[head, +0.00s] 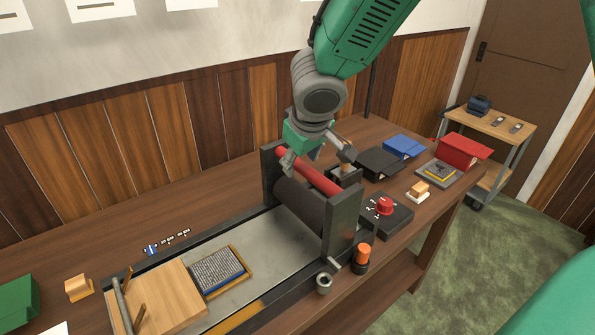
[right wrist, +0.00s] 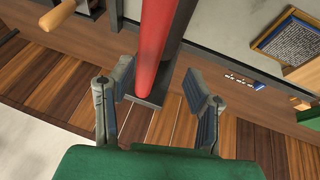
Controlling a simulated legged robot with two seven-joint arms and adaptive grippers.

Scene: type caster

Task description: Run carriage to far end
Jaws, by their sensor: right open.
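The carriage (head: 341,226) stands across the flat metal press bed (head: 262,251), toward its right part. It has dark end plates, a dark roller (head: 298,206) and a red bar (head: 318,175) along its top. The red bar also shows in the right wrist view (right wrist: 150,50). My right gripper (head: 316,158) is above the bar with its fingers apart. My left gripper is not in view.
A type block (head: 219,271) and a wooden board (head: 160,295) lie on the bed, left of the carriage. A box with a red knob (head: 386,207) and an orange-capped bottle (head: 362,254) stand right of it. A cart (head: 490,130) stands beyond the table.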

